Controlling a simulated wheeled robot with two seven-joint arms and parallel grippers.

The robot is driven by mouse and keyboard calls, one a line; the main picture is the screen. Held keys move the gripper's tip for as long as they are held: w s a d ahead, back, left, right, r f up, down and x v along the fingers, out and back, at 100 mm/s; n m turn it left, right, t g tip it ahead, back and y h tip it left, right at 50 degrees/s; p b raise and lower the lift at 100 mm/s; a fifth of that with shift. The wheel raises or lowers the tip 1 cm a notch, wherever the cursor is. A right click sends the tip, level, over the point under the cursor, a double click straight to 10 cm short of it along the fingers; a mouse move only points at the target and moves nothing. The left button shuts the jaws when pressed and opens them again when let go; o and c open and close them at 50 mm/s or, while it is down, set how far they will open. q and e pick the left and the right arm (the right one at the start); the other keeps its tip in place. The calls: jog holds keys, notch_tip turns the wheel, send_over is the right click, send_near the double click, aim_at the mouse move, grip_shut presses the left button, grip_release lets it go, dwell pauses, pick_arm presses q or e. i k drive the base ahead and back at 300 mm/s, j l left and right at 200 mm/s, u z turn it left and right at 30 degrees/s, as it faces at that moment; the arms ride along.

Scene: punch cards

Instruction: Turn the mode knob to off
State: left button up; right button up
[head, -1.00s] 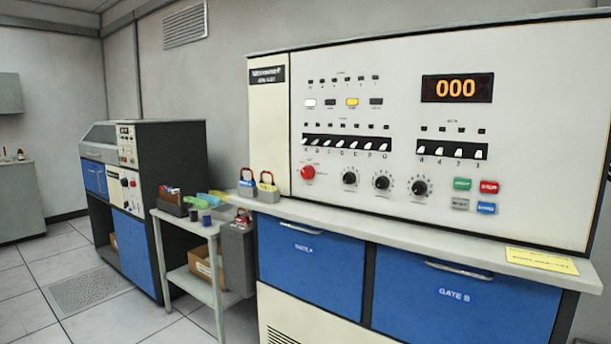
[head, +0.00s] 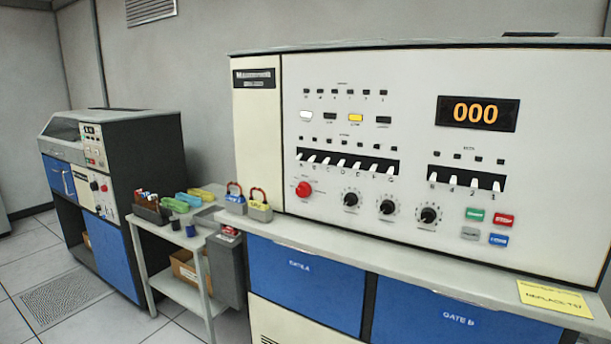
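The cream control panel (head: 400,120) stands ahead in the head view, filling the middle and right. A red knob (head: 304,189) sits at its lower left, with small markings around it too small to read. Three black knobs with dials, the left one (head: 351,200), the middle one (head: 387,207) and the right one (head: 428,215), run to the right of it. I cannot tell from the labels which knob is the mode knob. Neither of my grippers shows in the head view.
A small side table (head: 176,290) and a blue-and-black machine (head: 120,200) stand to the left. Floor (head: 60,270) is clear at the lower left.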

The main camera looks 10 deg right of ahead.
aim_at(304, 189)
jog(key=i+j+z, duration=0.3)
jog(key=i+j, duration=0.35)
jog(key=i+j+z, duration=0.3)
jog(key=i+j, duration=0.4)
jog(key=j, duration=0.1)
